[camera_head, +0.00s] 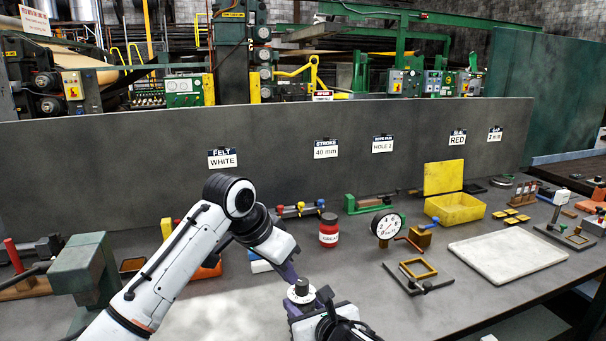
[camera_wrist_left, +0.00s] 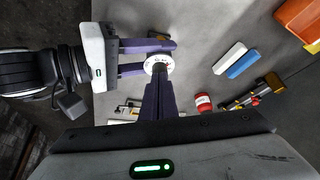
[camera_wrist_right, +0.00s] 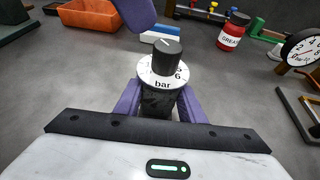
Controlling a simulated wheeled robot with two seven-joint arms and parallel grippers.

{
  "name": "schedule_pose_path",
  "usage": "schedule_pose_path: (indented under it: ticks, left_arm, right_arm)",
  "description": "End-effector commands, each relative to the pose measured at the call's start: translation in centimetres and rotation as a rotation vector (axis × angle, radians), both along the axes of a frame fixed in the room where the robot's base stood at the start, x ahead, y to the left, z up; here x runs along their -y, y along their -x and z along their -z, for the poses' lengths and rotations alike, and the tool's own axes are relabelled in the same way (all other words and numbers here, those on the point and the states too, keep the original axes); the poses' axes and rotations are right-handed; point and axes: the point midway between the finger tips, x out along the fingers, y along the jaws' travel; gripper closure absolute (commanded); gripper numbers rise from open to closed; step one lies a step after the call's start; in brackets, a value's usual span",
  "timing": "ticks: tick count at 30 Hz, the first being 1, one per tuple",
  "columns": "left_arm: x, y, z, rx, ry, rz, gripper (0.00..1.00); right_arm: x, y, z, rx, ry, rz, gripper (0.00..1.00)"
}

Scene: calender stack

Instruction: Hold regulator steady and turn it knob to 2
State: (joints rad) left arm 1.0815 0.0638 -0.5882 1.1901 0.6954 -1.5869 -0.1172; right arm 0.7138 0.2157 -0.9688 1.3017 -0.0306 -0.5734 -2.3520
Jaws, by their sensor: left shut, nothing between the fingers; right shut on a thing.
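The regulator (camera_head: 301,296) is upright, with a black knob above a white dial; it also shows in the left wrist view (camera_wrist_left: 150,66). In the right wrist view its knob (camera_wrist_right: 167,56) has a pale line on top, and the dial shows "bar" and a 6. The number the line meets is unclear. My right gripper (camera_wrist_right: 160,110) is shut on the regulator's dark body below the dial. My left gripper (camera_head: 292,277) is shut and empty, its purple fingertips close beside the knob; I cannot tell whether they touch. Its fingers (camera_wrist_left: 158,88) show together in the left wrist view.
A red grease jar (camera_head: 329,232), a round gauge (camera_head: 386,225) and a yellow bin (camera_head: 455,208) stand behind and to the right. A pale tray (camera_head: 508,256) lies right. A green block-shaped device (camera_head: 84,268) stands left. The bench around the regulator is mostly clear.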

Motion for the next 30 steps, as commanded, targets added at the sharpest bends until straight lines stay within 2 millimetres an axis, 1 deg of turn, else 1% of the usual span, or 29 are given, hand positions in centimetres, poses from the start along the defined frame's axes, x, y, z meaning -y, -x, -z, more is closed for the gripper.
schedule_pose_path:
  ticks: [3, 7, 11, 19, 20, 21, 23, 24, 30]
  left_arm:
    - [0.0, 0.0, -1.6, 0.001, 0.000, 0.001, 1.00]
    - [0.1, 0.1, -2.6, -0.002, 0.001, 0.001, 1.00]
    - [0.0, 0.1, -3.1, -0.003, 0.000, 0.001, 1.00]
    - [0.0, 0.1, -3.0, -0.003, -0.001, 0.001, 1.00]
    - [0.0, 0.1, -3.0, -0.003, -0.001, 0.001, 1.00]
    - [0.0, 0.1, -3.0, -0.003, -0.001, 0.001, 1.00]
    - [0.0, 0.1, -3.0, -0.003, -0.001, 0.001, 1.00]
    - [0.0, 0.1, -3.0, -0.003, -0.001, 0.001, 1.00]
    - [0.0, 0.1, -3.0, -0.003, -0.001, 0.001, 1.00]
  right_arm:
    - [0.2, -0.1, 0.0, 0.000, 0.002, 0.005, 1.00]
    - [0.3, -0.1, 0.0, 0.000, 0.003, 0.006, 1.00]
    - [0.3, -0.2, 0.0, 0.000, 0.003, 0.006, 1.00]
    - [0.4, -0.2, 0.0, 0.000, 0.003, 0.006, 1.00]
    - [0.4, -0.2, 0.0, 0.000, 0.003, 0.006, 0.63]
    - [0.4, -0.2, 0.0, 0.000, 0.003, 0.006, 0.56]
    - [0.4, -0.2, 0.0, 0.000, 0.003, 0.006, 0.46]
    - [0.3, -0.2, 0.0, 0.000, 0.003, 0.006, 0.42]
    - [0.3, -0.2, 0.0, 0.000, 0.003, 0.006, 0.42]
